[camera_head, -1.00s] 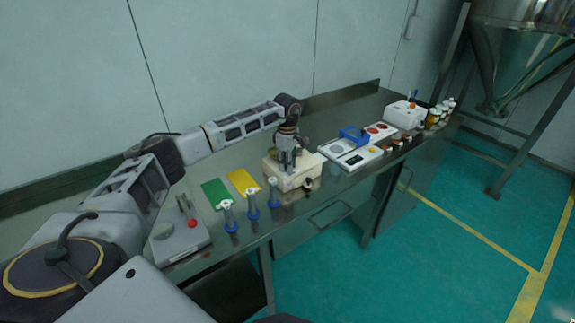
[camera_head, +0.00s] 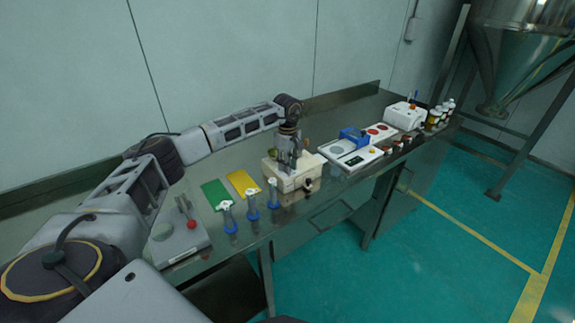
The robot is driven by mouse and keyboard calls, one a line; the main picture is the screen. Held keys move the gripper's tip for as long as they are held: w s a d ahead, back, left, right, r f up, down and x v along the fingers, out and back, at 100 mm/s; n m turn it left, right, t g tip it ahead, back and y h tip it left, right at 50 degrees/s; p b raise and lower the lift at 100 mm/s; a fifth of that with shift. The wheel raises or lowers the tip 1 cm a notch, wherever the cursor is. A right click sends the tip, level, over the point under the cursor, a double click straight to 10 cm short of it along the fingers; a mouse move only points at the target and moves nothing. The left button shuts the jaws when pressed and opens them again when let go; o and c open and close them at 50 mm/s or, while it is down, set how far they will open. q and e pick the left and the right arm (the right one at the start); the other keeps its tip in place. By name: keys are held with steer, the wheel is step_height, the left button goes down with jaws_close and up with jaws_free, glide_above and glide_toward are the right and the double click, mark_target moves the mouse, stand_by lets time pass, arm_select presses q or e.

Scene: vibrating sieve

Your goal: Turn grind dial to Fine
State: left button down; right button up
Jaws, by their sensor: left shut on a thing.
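A cream-coloured box-shaped machine (camera_head: 286,181) stands on the steel bench, near its front edge. A small dark round knob (camera_head: 308,184) shows low on its front face; I cannot read any dial marking. My left gripper (camera_head: 289,164) reaches down from above onto the machine's top. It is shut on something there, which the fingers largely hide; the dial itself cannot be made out. My right gripper is out of the picture.
Green (camera_head: 214,193) and yellow (camera_head: 243,182) mats lie left of the machine. Blue-based tubes (camera_head: 251,205) stand in front. A grey device with a red knob (camera_head: 191,224) is at left. A white panel with a blue block (camera_head: 354,137) stands to the right.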

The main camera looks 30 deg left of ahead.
arm_select(q)
steer(key=shift+r, duration=0.1)
steer(key=c, duration=1.2)
jaws_free()
step_height(320, 180, up, 12)
